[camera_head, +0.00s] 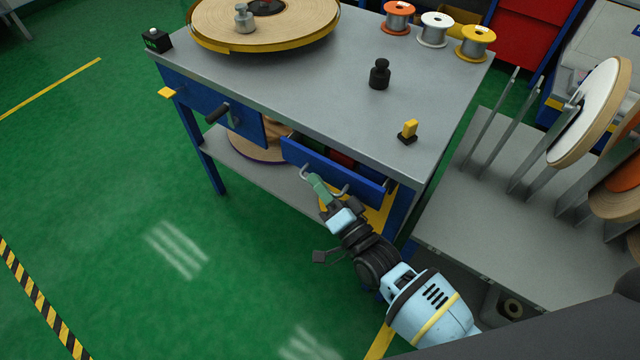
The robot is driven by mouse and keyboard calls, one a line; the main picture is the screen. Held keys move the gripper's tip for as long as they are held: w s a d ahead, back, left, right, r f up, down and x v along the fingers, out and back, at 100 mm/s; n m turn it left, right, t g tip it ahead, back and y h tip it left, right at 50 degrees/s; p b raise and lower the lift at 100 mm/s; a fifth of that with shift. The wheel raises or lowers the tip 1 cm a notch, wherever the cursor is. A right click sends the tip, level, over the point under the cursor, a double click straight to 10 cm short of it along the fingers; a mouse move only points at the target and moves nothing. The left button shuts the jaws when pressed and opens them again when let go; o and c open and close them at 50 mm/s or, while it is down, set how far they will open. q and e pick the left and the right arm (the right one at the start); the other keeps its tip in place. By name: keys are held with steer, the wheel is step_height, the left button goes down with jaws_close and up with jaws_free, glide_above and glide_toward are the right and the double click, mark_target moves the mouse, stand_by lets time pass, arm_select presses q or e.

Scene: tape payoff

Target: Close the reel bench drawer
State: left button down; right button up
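The reel bench (300,80) has a grey top and blue frame. Its blue drawer (362,184) is partly pulled out at the front right, with a gap behind its front panel. A thin metal bar handle (305,170) is on the drawer front. My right gripper (317,186) is at the middle of this handle, its greenish fingers overlapping the bar. Whether the fingers are closed around the bar or only against it cannot be told. My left gripper is not in view.
On the bench top are a large tape reel (215,25), a black weight (379,76), a yellow-and-black piece (408,131) and small spools (434,30). A dark crank handle (217,112) sticks out left of the drawer. A reel rack (500,190) stands right. The green floor (120,190) is clear at left.

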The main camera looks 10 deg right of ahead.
mark_target(340, 183)
jaws_close()
steer(key=w+d+b, duration=0.1)
steer(key=w+d, duration=0.1)
steer(key=d, duration=0.1)
steer(key=shift+w+f, duration=0.1)
steer(key=shift+w, duration=0.3)
steer(key=shift+w+d, duration=0.1)
steer(key=shift+o, duration=2.2)
jaws_free()
steer(key=shift+d, duration=0.1)
steer(key=shift+o, duration=0.5)
